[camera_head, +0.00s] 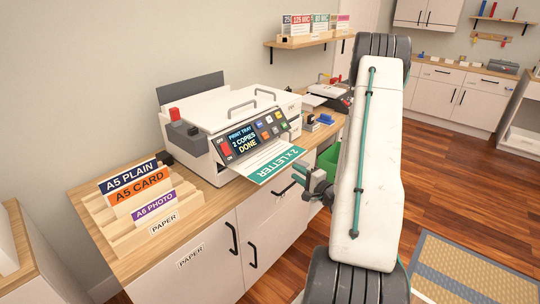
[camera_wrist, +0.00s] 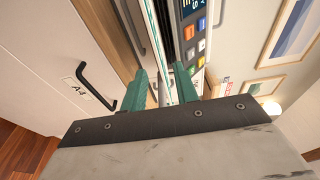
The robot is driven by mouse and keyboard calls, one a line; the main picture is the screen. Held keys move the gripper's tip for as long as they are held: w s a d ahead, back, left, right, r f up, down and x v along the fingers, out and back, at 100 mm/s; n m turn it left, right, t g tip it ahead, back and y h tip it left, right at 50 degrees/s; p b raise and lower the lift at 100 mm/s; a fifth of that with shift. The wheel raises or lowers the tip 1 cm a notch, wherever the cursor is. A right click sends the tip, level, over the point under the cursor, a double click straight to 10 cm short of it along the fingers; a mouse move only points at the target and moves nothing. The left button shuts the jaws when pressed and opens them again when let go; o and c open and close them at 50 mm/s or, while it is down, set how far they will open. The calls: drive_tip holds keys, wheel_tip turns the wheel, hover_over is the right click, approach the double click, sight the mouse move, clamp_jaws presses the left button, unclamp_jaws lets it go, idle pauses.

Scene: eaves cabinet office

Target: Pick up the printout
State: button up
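The printout (camera_head: 268,163) is a white sheet with a green band lettered "2 x LETTER". It sticks out of the front of the white printer (camera_head: 222,118), whose screen reads "PRINT TRAY 2 COPIES DONE". My gripper (camera_head: 305,180) is just right of the sheet's outer end, in front of the cabinet. In the wrist view my gripper (camera_wrist: 160,82) has its two green fingers apart with a gap between them. The sheet seems to show there nearly edge-on as a thin pale and green strip (camera_wrist: 153,28), ahead of the gap. I cannot tell whether the fingers touch it.
A wooden paper rack (camera_head: 130,215) with labelled cards stands left of the printer on the counter. Cabinet handles (camera_head: 233,238) protrude below the counter. A green bin (camera_head: 328,160) is partly hidden behind my arm. The floor at right is open, with a mat (camera_head: 460,270).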

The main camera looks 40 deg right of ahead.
drive_tip(key=w, duration=0.6)
drive_tip(key=shift+d+f, duration=0.15)
drive_tip(key=shift+d, duration=0.25)
drive_tip(key=shift+w, duration=0.1)
clamp_jaws()
